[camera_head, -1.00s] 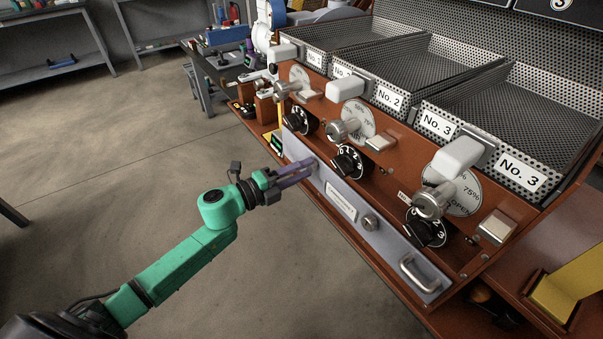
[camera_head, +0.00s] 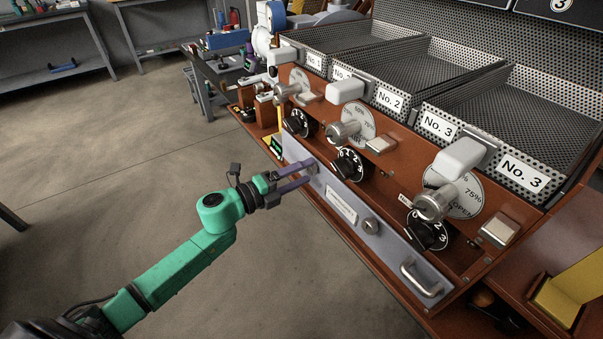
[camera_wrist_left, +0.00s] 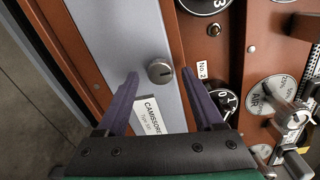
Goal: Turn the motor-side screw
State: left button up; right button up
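A round grey slotted screw (camera_wrist_left: 159,71) sits on the long pale grey panel (camera_wrist_left: 105,40) of the roaster. In the head view the panel (camera_head: 385,245) runs along the machine's front, and this screw is at its far end, partly hidden by my fingers. My left gripper (camera_head: 308,174) is open there, with its two purple fingers spread. In the left wrist view the fingertips (camera_wrist_left: 160,74) lie on either side of the screw, with gaps on both sides. I cannot tell how deep they reach. A second screw (camera_head: 370,226) is on the panel nearer me. My right gripper is not in view.
Black dials (camera_head: 349,165), metal levers (camera_head: 343,133) and numbered trays (camera_head: 480,110) are above the panel. A metal handle (camera_head: 421,279) sticks out at the panel's near end. The label plate (camera_head: 341,204) is between the two screws. The floor left of the machine is clear.

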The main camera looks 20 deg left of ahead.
pick_arm(q)
jog(key=v, duration=1.4)
jog(key=shift+s+a, duration=0.2)
